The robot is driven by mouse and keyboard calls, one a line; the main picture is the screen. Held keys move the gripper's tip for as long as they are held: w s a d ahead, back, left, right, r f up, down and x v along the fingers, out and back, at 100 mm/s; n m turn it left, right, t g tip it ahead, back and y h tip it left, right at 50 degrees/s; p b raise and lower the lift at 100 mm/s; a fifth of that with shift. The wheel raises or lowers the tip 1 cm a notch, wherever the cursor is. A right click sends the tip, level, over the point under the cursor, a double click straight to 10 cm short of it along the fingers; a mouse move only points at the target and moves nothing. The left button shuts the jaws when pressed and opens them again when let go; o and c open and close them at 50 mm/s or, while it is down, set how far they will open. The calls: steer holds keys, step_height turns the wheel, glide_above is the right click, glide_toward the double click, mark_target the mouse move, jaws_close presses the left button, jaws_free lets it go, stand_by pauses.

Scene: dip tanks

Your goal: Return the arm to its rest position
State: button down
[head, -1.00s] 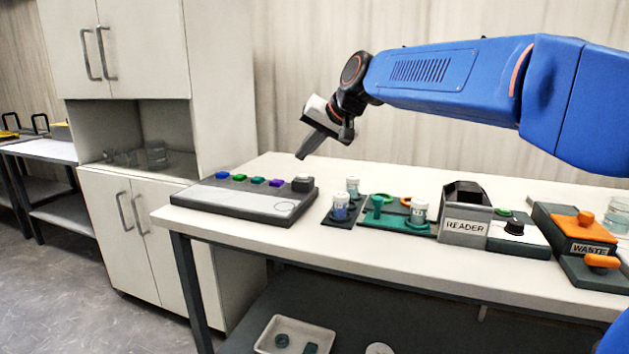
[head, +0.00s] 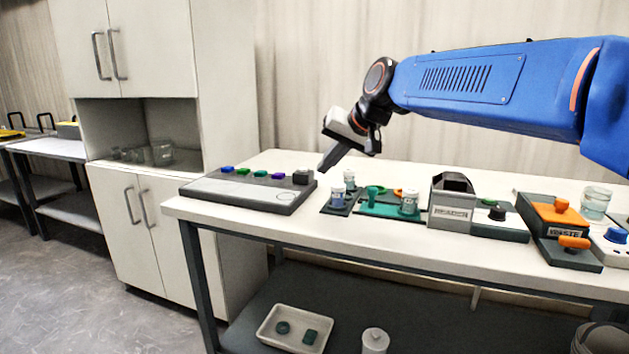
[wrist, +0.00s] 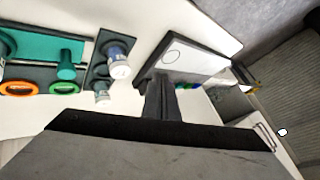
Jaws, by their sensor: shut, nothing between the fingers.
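My gripper (head: 324,168) hangs tilted down to the left above the bench (head: 300,238), near the right end of the grey button panel (head: 238,190). Its fingers are together and hold nothing. In the wrist view my gripper (wrist: 161,84) points toward the panel (wrist: 190,58). My blue arm reaches in from the right in the head view. The gripper appears apart from the bench and its items.
Labelled jars (head: 337,196) stand by a green tray (head: 385,210). Right of them are the reader box (head: 450,204) and the orange-lidded waste box (head: 560,213). A cabinet (head: 150,240) stands left. A white bin (head: 294,328) sits on the lower shelf.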

steer(key=s+d+f+h, duration=0.2)
steer(key=s+d+f, duration=0.6)
steer(key=s, duration=0.3)
steer(key=s+d+f+g+h, duration=0.1)
steer(key=s+d+f+h, duration=0.1)
steer(key=s+d+f, duration=0.7)
steer(key=s+d+f+h, duration=0.1)
steer(key=s+d+f, duration=0.7)
steer(key=s, duration=0.6)
steer(key=shift+s+d+f+g+h, duration=0.2)
steer(key=shift+s+d+g+h, duration=0.15)
steer(key=shift+d, duration=0.2)
